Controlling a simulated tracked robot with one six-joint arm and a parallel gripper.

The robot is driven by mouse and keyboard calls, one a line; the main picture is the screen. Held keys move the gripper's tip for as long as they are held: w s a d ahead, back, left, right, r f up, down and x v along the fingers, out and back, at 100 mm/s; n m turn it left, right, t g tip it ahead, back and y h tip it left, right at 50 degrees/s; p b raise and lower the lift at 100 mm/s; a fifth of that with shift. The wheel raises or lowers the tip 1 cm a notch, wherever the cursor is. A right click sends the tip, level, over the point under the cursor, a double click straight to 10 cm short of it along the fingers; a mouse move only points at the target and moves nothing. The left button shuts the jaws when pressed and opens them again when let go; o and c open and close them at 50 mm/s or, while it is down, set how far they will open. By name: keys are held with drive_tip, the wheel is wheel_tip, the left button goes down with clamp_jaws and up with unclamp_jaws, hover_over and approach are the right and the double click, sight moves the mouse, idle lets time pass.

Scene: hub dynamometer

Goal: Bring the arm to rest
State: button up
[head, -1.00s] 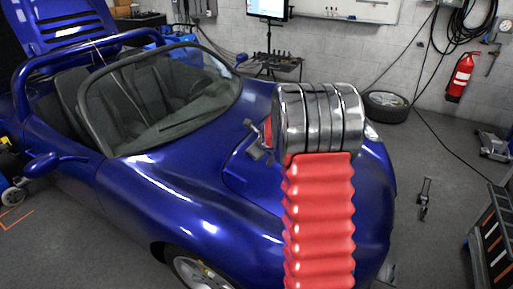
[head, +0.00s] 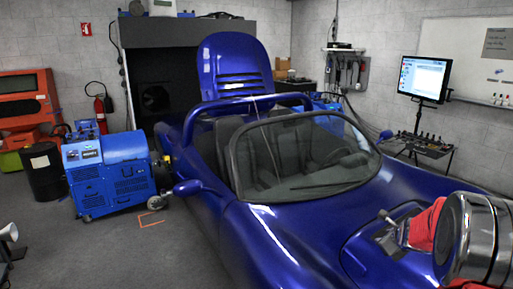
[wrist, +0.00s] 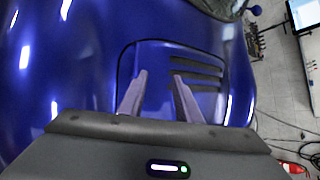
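My arm, with its red sleeve and metal joint, shows at the right edge of the head view. My gripper (wrist: 160,75) is in the wrist view, with its two grey fingers apart and nothing between them. Below it lies the blue car's hood (wrist: 90,85) with a slotted vent panel (wrist: 200,72). In the head view the gripper is small and partly hidden by my arm, over the front of the blue car (head: 300,225). I cannot tell the exact gap between fingertips and hood.
A blue wheeled machine (head: 110,178) stands left of the car by a black drum (head: 44,172). A monitor (head: 424,78) and tool tray (head: 420,145) stand behind the car at right.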

drive_tip(key=s+a+r+n+g+y, duration=0.1)
drive_tip(key=s+a+n+g+y, duration=0.1)
drive_tip(key=s+a+n, duration=0.7)
drive_tip(key=s+a+r+n+g+y, duration=0.1)
drive_tip(key=s+a+n+g+y, duration=0.15)
drive_tip(key=s+a+n, duration=0.5)
drive_tip(key=s+a+r+n+h, duration=0.1)
drive_tip(key=s+a+r+n, duration=0.4)
drive_tip(key=s, duration=0.5)
drive_tip(key=s+a+r+n+h, duration=0.1)
drive_tip(key=s+a+r+n, duration=0.5)
drive_tip(key=s+a+n, duration=0.3)
drive_tip(key=shift+s+a, duration=0.3)
drive_tip(key=shift+s, duration=0.65)
drive_tip(key=shift+t, duration=0.25)
